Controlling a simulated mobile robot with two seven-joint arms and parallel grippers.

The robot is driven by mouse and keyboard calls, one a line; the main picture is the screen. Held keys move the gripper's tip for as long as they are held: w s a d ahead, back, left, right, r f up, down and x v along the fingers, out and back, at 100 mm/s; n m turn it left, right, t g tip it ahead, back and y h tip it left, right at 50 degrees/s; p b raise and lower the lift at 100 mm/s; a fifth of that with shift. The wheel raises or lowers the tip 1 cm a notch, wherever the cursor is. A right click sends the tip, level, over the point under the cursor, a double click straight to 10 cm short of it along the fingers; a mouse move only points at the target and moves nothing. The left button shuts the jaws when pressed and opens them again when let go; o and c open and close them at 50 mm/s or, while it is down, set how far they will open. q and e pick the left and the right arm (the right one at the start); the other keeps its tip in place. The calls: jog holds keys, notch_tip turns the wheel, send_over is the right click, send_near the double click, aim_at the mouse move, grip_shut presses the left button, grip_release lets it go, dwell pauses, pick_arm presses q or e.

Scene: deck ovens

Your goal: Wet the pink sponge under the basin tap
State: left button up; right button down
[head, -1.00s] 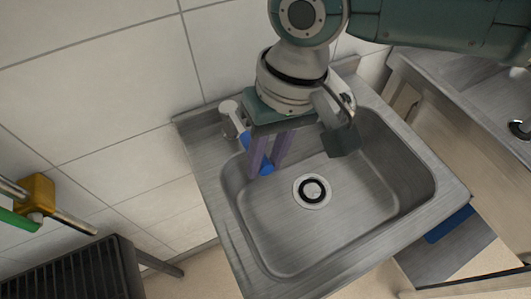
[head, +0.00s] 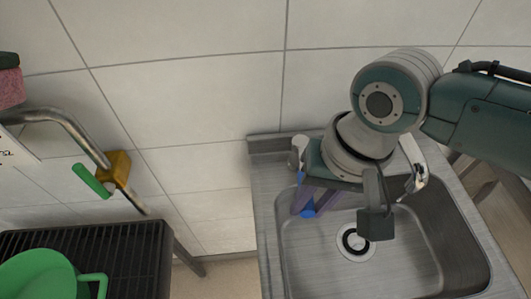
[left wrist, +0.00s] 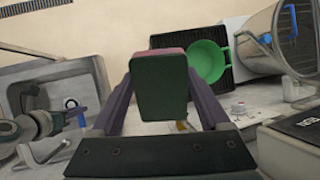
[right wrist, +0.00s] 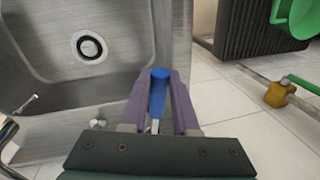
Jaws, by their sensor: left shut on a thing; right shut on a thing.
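The pink sponge (head: 10,88), with a dark scouring layer, shows at the far left edge of the head view. In the left wrist view the sponge (left wrist: 160,82) shows its dark green face and a pink edge, and my left gripper (left wrist: 158,100) is shut on it. My right gripper (head: 314,202) is over the back left of the steel basin (head: 410,262), shut on the blue tap lever (right wrist: 157,90). I cannot tell whether water runs.
A black ribbed grate (head: 130,240) with a green pot (head: 40,278) stands left of the basin. A bent metal pipe with a yellow valve (head: 118,168) and green handle is on the tiled wall. A floor gap lies between grate and basin.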

pick_arm(q)
jog(key=shift+r, duration=0.1)
pick_arm(e)
jog(key=shift+a, duration=0.15)
jog(key=c, duration=0.7)
grip_release()
pick_arm(q)
notch_tip(320, 180, up, 3)
jog(key=p, duration=0.2)
jog(key=shift+p, duration=0.3)
pick_arm(e)
jog(key=r, duration=0.4)
jog(key=d+r, duration=0.1)
jog(key=r, duration=0.3)
jog(key=d+r, duration=0.1)
jog(key=r, duration=0.2)
jog(key=shift+s+d+r, duration=0.15)
jog(key=shift+r, duration=0.25)
